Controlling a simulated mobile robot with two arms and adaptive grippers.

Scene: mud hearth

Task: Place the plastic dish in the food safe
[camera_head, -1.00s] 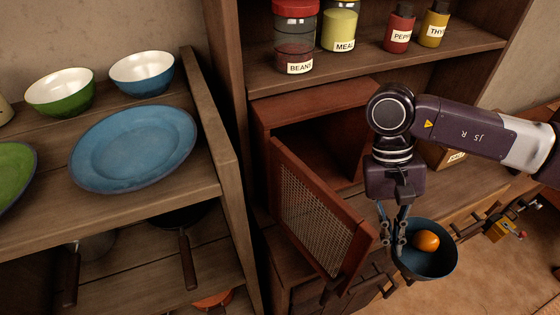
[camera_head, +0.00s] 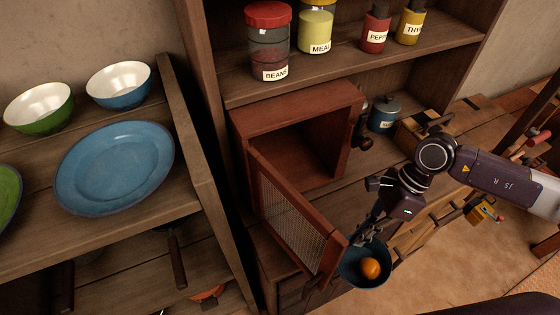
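A dark blue dish (camera_head: 350,277) with an orange round item (camera_head: 370,268) in it is held by its rim in my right gripper (camera_head: 364,236). The fingers close on the dish's far edge. The dish is level, in front of the shelf and close to the free edge of the mesh door. The food safe (camera_head: 300,104) is a reddish wooden box on the cabinet's lower shelf. Its mesh door (camera_head: 296,224) stands open toward me, and the visible inside looks empty and dark. My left gripper is not in view.
Jars of beans (camera_head: 268,45) and meal (camera_head: 315,28) and two spice bottles stand on the shelf above. A blue canister (camera_head: 384,114) is right of the safe. A left rack holds a blue plate (camera_head: 115,168) and bowls (camera_head: 118,85).

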